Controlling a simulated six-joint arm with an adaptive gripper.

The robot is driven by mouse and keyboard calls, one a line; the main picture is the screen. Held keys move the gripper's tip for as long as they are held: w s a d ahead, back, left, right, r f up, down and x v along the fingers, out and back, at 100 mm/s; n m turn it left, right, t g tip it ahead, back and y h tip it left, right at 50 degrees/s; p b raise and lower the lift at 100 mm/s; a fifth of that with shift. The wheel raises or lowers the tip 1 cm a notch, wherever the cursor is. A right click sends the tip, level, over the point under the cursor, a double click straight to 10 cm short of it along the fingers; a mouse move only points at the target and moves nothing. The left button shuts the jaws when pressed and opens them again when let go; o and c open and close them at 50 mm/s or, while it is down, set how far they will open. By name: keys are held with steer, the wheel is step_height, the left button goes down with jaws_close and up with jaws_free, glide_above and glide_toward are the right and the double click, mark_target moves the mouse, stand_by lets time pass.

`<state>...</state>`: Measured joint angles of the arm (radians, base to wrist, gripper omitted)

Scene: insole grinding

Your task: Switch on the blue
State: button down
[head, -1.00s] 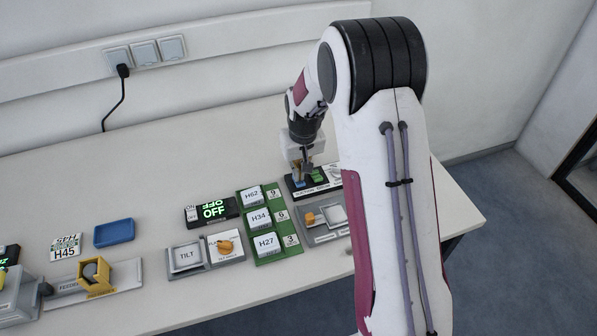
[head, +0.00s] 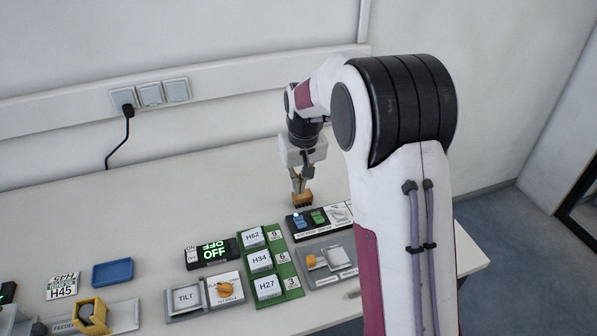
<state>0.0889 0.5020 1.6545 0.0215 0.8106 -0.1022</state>
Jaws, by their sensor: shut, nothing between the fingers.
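A blue rocker switch (head: 300,222) sits on the left of a black panel (head: 308,233), beside a green switch (head: 319,216). A small bright spot shows near the blue switch's far edge; I cannot tell which way the rocker is tipped. My gripper (head: 298,189) is shut and points down, above and beyond the blue switch in the head view, apart from it. An orange-brown block with a dark lower edge (head: 303,199) shows right by the fingertips, seemingly on the table behind them.
A green board (head: 272,284) with white H62, H34 and H27 keys lies left of the panel. A grey slider unit (head: 341,258) is in front of it. A display reading OFF (head: 211,252) and a TILT switch (head: 187,297) lie further left. The table behind is clear.

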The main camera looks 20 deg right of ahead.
steer(key=shift+w+r, duration=0.15)
steer(key=shift+r, duration=1.8)
steer(key=s+a+r+t, duration=0.1)
steer(key=s+r, duration=0.2)
steer(key=s, duration=0.8)
steer(key=s+a+r+t, duration=0.1)
steer(key=s+r, duration=0.3)
steer(key=s, duration=0.8)
steer(key=s+a+r+t, duration=0.1)
steer(key=s+a+r, duration=0.1)
steer(key=s, duration=1)
steer(key=shift+a+r+t, duration=0.3)
steer(key=shift+a+r, duration=0.05)
steer(key=shift+r, duration=0.5)
steer(key=shift+a, duration=0.15)
stand_by(0.7)
